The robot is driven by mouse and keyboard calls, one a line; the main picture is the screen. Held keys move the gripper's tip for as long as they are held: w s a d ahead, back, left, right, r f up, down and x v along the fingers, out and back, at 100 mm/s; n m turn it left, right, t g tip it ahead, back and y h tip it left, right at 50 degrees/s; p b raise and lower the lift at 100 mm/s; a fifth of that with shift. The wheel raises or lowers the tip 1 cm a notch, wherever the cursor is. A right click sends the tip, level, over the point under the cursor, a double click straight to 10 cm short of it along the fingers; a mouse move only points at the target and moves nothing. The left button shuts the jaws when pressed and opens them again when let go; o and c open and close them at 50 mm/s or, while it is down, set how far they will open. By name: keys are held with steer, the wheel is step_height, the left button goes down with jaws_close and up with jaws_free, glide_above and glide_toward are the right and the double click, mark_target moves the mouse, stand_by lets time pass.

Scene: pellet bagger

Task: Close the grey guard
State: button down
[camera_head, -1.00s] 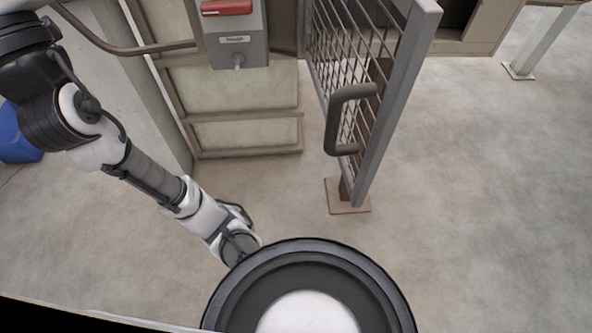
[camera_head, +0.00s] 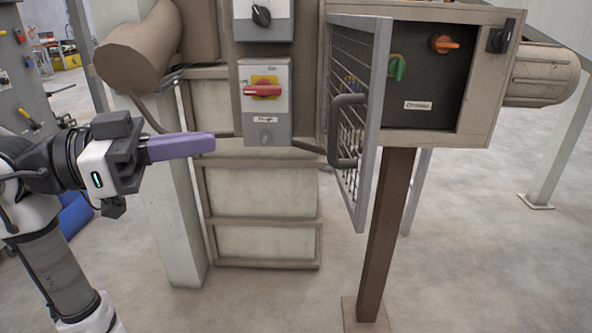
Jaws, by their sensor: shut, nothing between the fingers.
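The grey guard (camera_head: 372,125) is a mesh door with a grey frame, right of centre. It stands open, swung out toward me from the front of a control box. Its dark grey bar handle (camera_head: 346,130) faces left toward my gripper. My gripper (camera_head: 212,143) is at the left, its purple fingers pointing right. It is shut and empty, apart from the guard, with a gap between the fingertips and the handle. The hinge side of the guard is partly hidden by its own frame.
The box (camera_head: 447,85) behind the guard carries a green knob (camera_head: 397,67) and an orange knob (camera_head: 444,44). A red-handled switch (camera_head: 262,91) is between my gripper and the guard. A brown post (camera_head: 385,235) supports the box. The floor in front is clear.

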steer(key=s+x, duration=0.1)
steer(key=x, duration=1.3)
steer(key=shift+f+p, duration=0.35)
steer(key=shift+f, duration=0.2)
steer(key=shift+d, duration=0.25)
